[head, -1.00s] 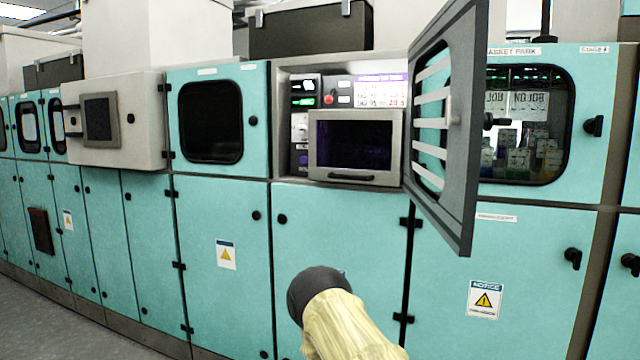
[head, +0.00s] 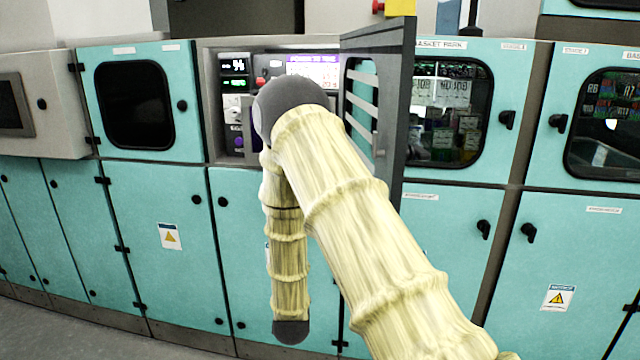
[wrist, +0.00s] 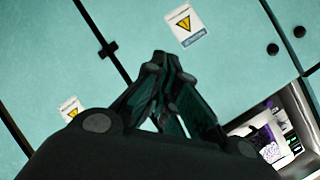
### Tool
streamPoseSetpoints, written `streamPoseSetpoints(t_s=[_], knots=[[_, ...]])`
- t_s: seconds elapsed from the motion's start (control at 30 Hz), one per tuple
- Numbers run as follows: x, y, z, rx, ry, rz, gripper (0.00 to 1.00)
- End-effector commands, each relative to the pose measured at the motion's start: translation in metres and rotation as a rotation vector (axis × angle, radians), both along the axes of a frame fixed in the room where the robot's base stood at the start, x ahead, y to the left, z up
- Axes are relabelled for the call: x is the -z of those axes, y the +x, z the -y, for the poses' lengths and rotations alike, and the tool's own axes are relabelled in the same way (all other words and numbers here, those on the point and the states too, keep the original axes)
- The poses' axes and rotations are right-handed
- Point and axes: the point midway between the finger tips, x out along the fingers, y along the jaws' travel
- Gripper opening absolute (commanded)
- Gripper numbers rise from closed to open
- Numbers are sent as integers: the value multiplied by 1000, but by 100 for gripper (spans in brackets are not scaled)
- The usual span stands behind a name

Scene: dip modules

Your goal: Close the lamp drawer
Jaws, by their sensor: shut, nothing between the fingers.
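The lamp drawer is not plainly visible now; in the head view my arm covers the part of the recess where its dark-fronted box stood out earlier. The control panel (head: 237,100) in that recess still shows left of my arm. The recess also shows at the lower right of the wrist view (wrist: 270,135), where I cannot make out the drawer. My gripper (wrist: 168,60) is shut and empty in the wrist view, in front of teal cabinet doors and apart from the recess. In the head view the gripper itself cannot be made out.
A grey hinged door (head: 378,110) with slats stands open at the right of the recess. Teal cabinets line the wall, with a dark window (head: 134,104) to the left and a lit window (head: 450,112) to the right. Black knobs stick out from several doors. Grey floor shows at lower left.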

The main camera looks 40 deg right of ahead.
Motion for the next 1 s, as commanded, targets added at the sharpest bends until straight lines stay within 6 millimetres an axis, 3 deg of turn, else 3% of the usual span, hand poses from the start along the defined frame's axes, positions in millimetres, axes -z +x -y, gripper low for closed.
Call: streamPoseSetpoints(t_s=[0.03, 0.2, 0.3, 0.4, 0.5, 0.6, 1.0], knots=[[-51, 16, 15, 54, 19, 92, 0], [-169, 49, 63, 217, 94, 391, 0], [-223, 58, 85, 286, 131, 534, 0], [-261, 63, 100, 330, 158, 638, 0], [-282, 65, 109, 356, 175, 698, 0], [-290, 67, 114, 367, 181, 726, 0], [-293, 100, 154, 368, 182, 728, 0]])
